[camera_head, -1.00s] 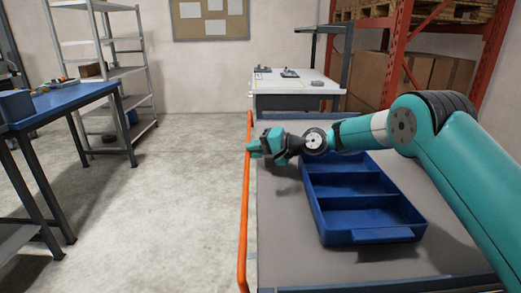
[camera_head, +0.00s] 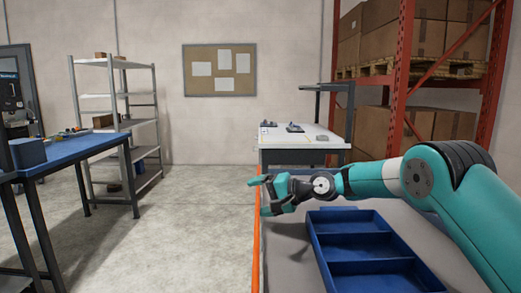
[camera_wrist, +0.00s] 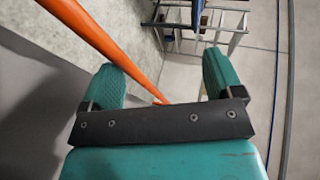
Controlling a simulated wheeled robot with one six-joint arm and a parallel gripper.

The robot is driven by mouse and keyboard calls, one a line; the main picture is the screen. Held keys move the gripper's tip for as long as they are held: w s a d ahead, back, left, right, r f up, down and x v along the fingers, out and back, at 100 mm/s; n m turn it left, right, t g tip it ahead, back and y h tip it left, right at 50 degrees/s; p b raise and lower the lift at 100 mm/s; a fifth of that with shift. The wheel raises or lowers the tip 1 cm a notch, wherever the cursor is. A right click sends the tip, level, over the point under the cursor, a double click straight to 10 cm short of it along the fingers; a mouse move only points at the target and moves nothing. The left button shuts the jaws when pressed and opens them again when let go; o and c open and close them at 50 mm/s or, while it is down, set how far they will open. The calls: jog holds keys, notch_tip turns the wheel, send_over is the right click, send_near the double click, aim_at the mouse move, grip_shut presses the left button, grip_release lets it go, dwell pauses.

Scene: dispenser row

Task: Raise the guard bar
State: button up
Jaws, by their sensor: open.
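The guard bar (camera_head: 256,250) is a long orange tube along the left side of my grey deck. In the head view it runs away from me, past my gripper. My gripper (camera_head: 258,194) is open, with its fingers pointing left at the bar's far part. In the wrist view the bar (camera_wrist: 105,38) slants from the upper left, passes behind the left finger and shows low between the open fingers (camera_wrist: 163,80). No grip on the bar shows. I cannot tell whether a finger touches it.
A blue divided tray (camera_head: 362,240) lies on the deck, right of my gripper. A white-topped table (camera_head: 285,141) stands ahead, beside a red rack (camera_head: 404,80). A blue workbench (camera_head: 75,150) and a grey shelf (camera_head: 118,94) stand left. The floor between (camera_head: 190,215) is clear.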

jog(key=shift+o, duration=1.3)
notch_tip(320, 180, up, 10)
jog(key=shift+w+p, duration=0.25)
jog(key=shift+p, duration=0.05)
jog(key=shift+s+d+r, duration=0.1)
jog(key=shift+r, duration=0.5)
jog(key=shift+s+d+r, duration=0.1)
jog(key=shift+r, duration=0.5)
jog(key=c, duration=0.8)
jog(key=shift+o, duration=0.2)
notch_tip(320, 180, up, 5)
jog(key=shift+a+f+p, duration=0.1)
jog(key=shift+f+p, duration=0.1)
jog(key=shift+p, duration=0.25)
